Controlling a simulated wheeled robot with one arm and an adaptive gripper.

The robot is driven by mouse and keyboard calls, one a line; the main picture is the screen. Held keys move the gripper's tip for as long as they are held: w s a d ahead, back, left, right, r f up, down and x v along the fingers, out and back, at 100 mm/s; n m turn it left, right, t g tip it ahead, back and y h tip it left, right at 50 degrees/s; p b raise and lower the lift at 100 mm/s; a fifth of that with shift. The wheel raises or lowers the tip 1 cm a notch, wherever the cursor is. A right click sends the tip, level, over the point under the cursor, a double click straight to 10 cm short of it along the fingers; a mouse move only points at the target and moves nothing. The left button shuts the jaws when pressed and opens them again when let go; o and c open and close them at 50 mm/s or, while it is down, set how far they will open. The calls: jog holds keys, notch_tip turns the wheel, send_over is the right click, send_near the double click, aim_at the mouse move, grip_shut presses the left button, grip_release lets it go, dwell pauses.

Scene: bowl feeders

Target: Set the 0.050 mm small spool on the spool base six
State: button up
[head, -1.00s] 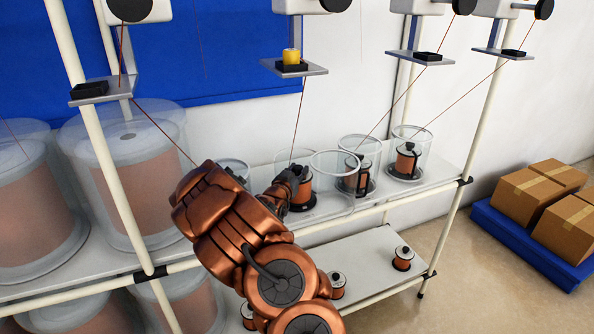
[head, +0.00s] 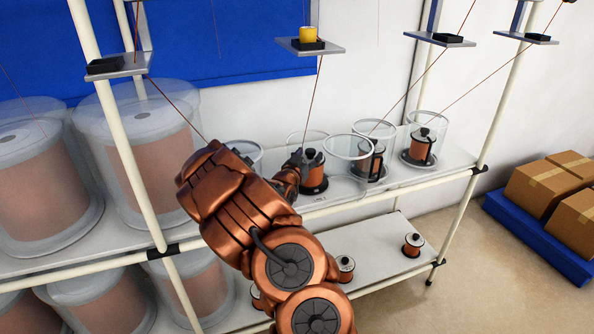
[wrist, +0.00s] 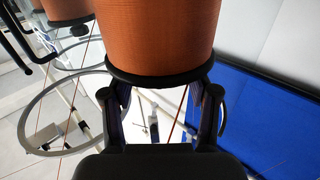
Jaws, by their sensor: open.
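A copper spool (head: 314,178) with dark flanges stands on a base on the upper shelf. My gripper (head: 299,158) is at its upper left. In the wrist view a large copper spool (wrist: 165,38) with a black rim fills the top middle. The gripper's open fingers (wrist: 160,92) reach to either side of that rim; contact cannot be told. Further copper spools stand to the right on the upper shelf (head: 420,147). Small spools sit on the lower shelf, one in the middle (head: 345,265) and one at right (head: 413,242). No size label or base number is readable.
Clear cylinders surround the upper spools; an empty-looking one (head: 351,147) stands close right of my gripper. Large covered spools (head: 157,165) fill the left. Thin wires run down to the shelf. Boxes (head: 545,187) lie at far right.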

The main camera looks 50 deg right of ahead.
jog(key=s+a+b, duration=0.2)
jog(key=a, duration=0.8)
jog(key=shift+a, duration=0.1)
dwell(0.6)
